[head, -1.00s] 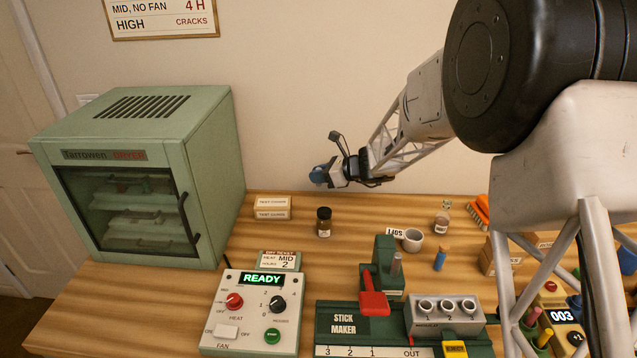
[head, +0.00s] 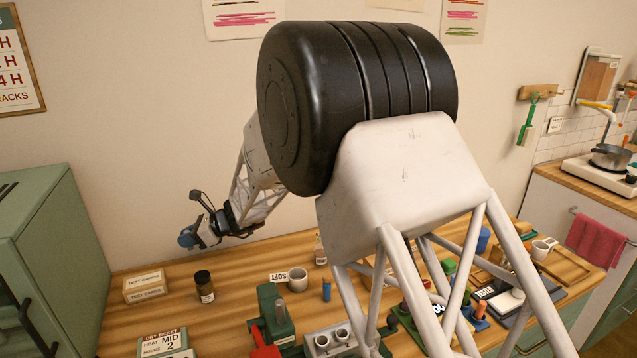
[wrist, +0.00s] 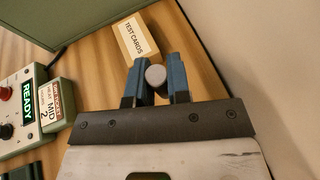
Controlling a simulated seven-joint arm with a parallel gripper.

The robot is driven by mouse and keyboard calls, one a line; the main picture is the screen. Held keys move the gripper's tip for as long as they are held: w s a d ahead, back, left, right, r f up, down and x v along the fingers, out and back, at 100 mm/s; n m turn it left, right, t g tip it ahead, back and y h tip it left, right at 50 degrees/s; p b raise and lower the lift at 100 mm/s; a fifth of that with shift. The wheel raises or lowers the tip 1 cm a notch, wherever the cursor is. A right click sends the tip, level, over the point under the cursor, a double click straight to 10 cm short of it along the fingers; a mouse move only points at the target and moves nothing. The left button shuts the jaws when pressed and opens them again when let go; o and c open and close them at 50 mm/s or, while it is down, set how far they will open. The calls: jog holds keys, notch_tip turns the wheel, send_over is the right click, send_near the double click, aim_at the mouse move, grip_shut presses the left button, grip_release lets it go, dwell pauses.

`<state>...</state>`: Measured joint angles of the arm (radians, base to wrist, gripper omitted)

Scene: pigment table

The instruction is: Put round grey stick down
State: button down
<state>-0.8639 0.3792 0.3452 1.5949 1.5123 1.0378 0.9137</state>
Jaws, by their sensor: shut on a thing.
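My gripper (head: 187,239) is at the left of the head view, in the air above the back of the table. In the wrist view its two blue fingers (wrist: 155,82) are closed on the round grey stick (wrist: 155,75). The stick shows end-on as a grey disc between the fingertips. Its length is hidden, and I cannot make it out in the head view. The table (head: 235,270) lies below, apart from the gripper.
The green dryer (head: 50,250) is at the left. A grey cup (head: 297,279), a blue stick (head: 326,290) and the green stick maker (head: 272,315) are to the right. Bare wood lies between them.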

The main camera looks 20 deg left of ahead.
jog(key=shift+w+d+r, duration=0.1)
jog(key=shift+w, duration=0.05)
jog(key=w+d+r+m+t+h, duration=0.1)
jog(key=w+d+r+m+t, duration=0.1)
jog(key=w+d+m+t, duration=0.3)
jog(key=w+d+r+m+t+h, duration=0.1)
jog(key=w+d+r+m+t, duration=0.2)
jog(key=d, duration=0.8)
jog(key=w+d+r+m+t+h, duration=0.1)
jog(key=w+d+r+m+t, duration=0.2)
jog(key=w+d+m+t, duration=0.4)
jog(key=shift+w+d+m+t, duration=0.15)
jog(key=shift+d+m+t, duration=0.15)
jog(key=shift+d+t, duration=0.6)
dwell(1.1)
jog(key=shift+r, duration=0.1)
